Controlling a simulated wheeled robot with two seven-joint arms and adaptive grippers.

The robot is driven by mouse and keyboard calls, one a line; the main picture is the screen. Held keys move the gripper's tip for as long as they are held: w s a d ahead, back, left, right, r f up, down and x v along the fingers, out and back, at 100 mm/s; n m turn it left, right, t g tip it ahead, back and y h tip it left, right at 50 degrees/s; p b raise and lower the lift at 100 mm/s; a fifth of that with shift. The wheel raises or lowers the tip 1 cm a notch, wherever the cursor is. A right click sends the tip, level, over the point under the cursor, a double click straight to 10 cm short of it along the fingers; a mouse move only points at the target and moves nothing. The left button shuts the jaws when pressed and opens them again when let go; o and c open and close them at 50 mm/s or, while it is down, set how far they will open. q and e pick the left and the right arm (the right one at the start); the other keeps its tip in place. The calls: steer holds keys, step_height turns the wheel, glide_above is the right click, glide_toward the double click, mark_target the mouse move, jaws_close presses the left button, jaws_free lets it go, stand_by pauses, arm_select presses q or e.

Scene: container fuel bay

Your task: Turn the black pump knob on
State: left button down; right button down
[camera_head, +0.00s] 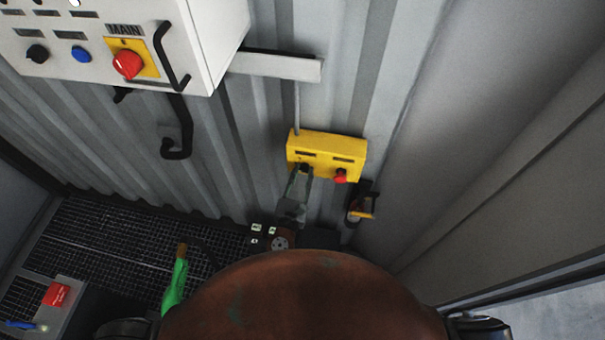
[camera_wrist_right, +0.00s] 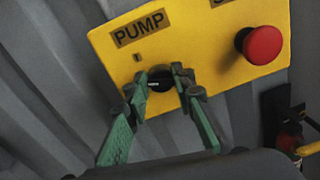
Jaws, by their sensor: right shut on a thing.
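The black pump knob (camera_wrist_right: 160,79) sits on a yellow box under the label PUMP. In the right wrist view the green fingers of my right gripper (camera_wrist_right: 163,80) are closed around it, one on each side, and hide part of it. In the head view the right gripper (camera_head: 303,174) reaches up to the left part of the yellow box (camera_head: 326,146), and the knob is small and dark between the fingertips. I cannot tell the knob's turned position. My left gripper does not show in the head view.
A red button (camera_wrist_right: 263,45) is right of the knob on the same box. A white cabinet (camera_head: 205,40) with a red MAIN switch (camera_head: 127,64) is at upper left. A green nozzle (camera_head: 174,285) stands below.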

steer(key=m+b, duration=0.2)
steer(key=m, duration=0.3)
steer(key=shift+d+f, duration=0.1)
steer(key=shift+f, duration=0.05)
steer(key=shift+m+y+b, duration=0.4)
steer(key=shift+m+b, duration=0.45)
steer(key=shift+m, duration=0.35)
steer(key=shift+r+m, duration=0.2)
steer(key=shift+m, duration=0.1)
steer(key=c, duration=1.6)
jaws_free()
steer(key=shift+s, duration=0.1)
steer(key=v, duration=0.7)
steer(key=shift+s, duration=0.2)
